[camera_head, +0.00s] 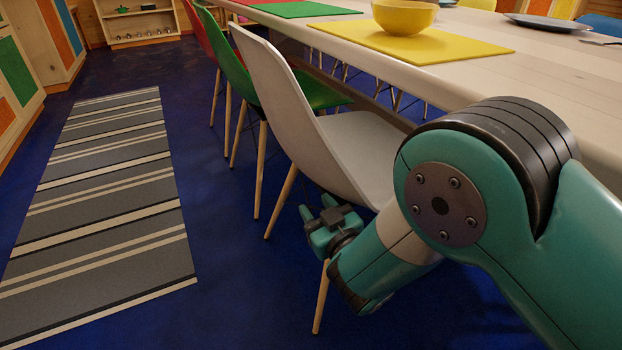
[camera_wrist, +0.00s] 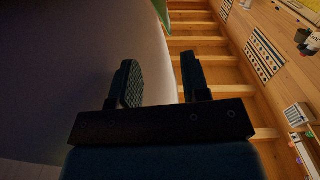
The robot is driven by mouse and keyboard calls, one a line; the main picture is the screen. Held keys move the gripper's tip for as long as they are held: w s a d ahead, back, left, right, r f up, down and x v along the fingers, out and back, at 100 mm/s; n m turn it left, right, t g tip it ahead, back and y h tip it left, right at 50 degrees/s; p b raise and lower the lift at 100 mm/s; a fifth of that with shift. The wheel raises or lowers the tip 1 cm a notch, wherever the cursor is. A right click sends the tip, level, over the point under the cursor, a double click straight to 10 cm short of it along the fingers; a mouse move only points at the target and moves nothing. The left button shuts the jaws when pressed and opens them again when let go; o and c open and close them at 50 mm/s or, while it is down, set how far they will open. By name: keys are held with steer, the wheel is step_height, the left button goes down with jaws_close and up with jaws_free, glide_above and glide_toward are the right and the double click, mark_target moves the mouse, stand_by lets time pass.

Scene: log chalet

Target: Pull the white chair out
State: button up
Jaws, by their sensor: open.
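The white chair (camera_head: 331,146) stands at the near part of the long table, its backrest toward the aisle and its seat partly under the table edge. It has light wooden legs. A large pale surface, apparently the chair (camera_wrist: 75,60), fills the left of that view close to the fingers. My arm hides part of the seat and legs.
The wooden table (camera_head: 460,75) holds a yellow bowl (camera_head: 404,17) on a yellow mat (camera_head: 420,48). A green chair (camera_head: 236,75) and a red chair (camera_head: 199,32) stand beyond the white one. The striped rug (camera_head: 110,200) and blue floor to the left are clear.

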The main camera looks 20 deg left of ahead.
mark_target(309, 205)
steer(key=p, duration=0.2)
steer(key=w+a+p, duration=0.1)
steer(key=shift+w+a+r+p, duration=0.25)
steer(key=shift+r+p, duration=0.05)
steer(key=shift+p, duration=0.1)
steer(key=shift+w+a+f+p, duration=0.15)
steer(key=shift+w+a+p, duration=0.35)
steer(key=shift+p, duration=0.65)
steer(key=shift+a+f, duration=0.1)
steer(key=shift+a, duration=0.05)
jaws_close()
